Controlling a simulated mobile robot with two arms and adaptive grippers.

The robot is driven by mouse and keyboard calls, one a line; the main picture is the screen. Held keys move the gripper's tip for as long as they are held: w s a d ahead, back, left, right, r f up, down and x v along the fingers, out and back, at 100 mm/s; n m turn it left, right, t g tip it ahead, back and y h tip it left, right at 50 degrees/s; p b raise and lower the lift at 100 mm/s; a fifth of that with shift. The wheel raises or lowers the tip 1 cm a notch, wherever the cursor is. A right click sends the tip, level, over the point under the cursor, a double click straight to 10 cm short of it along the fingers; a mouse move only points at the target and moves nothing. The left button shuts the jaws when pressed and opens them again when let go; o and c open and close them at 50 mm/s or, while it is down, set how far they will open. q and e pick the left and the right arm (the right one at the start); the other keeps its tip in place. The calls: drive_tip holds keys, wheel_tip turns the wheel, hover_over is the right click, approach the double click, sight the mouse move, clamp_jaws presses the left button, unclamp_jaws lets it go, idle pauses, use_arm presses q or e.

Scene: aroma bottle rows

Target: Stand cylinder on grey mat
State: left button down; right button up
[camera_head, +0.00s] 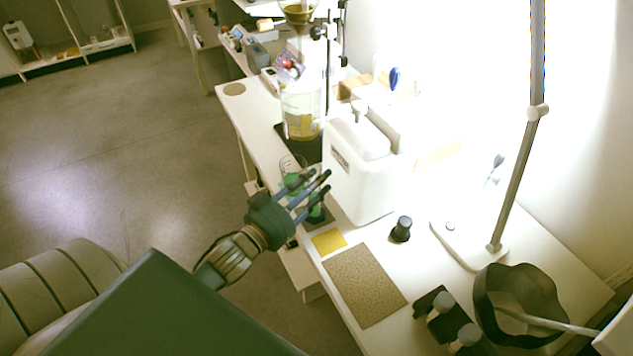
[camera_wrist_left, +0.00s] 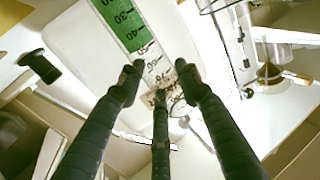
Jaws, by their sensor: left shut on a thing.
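A clear graduated cylinder with green liquid (camera_head: 293,181) is in my left gripper (camera_head: 312,190), beside the white box at the table's left edge. In the left wrist view, the three dark fingers (camera_wrist_left: 160,85) close around the cylinder (camera_wrist_left: 128,22), with its scale numbers and green liquid above them. In the head view the fingers cover part of the cylinder; whether its base touches the table is unclear. A dark mat (camera_head: 306,151) lies under the large glass vessel. A speckled brown-grey mat (camera_head: 365,285) lies bare near the front. My right gripper is not in view.
A white box (camera_head: 362,180) stands right beside the fingers. A yellow mat (camera_head: 328,242) lies bare before it. A black-capped bottle (camera_head: 401,229), a lamp stand (camera_head: 470,243) and a dark bowl (camera_head: 520,305) stand to the right. The glass vessel (camera_head: 302,110) stands behind.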

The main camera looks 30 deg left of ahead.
use_arm(q)
drive_tip(key=c, duration=1.2)
unclamp_jaws()
drive_tip(key=s+a, duration=0.1)
drive_tip(key=s, duration=1.1)
drive_tip(key=shift+a+b, duration=0.35)
drive_tip(key=shift+b, duration=0.1)
drive_tip(key=shift+r, duration=0.1)
drive_tip(key=s+a+f+n+g+y+p, duration=0.15)
drive_tip(key=s+f+g+p, duration=0.25)
drive_tip(key=f, duration=0.9)
drive_tip(key=s+a+f+g+y+p, duration=0.1)
drive_tip(key=s+f+g+y+p, duration=0.3)
drive_tip(key=f, duration=0.8)
drive_tip(key=s+d+f+g+h+p, duration=0.1)
drive_tip(key=s+d+f+g+p, duration=0.2)
drive_tip(key=s+f, duration=0.2)
drive_tip(key=s+d+f+m+g+h+p, duration=0.1)
drive_tip(key=s+d+f+g+p, duration=0.2)
drive_tip(key=s, duration=0.8)
drive_tip(key=s+d+f+m+g+h+p, duration=0.1)
drive_tip(key=s+d+f+g+p, duration=0.1)
drive_tip(key=s+f, duration=0.5)
drive_tip(key=shift+s+d+g+p, duration=0.45)
drive_tip(key=shift+s+d, duration=0.1)
drive_tip(key=shift+d, duration=0.65)
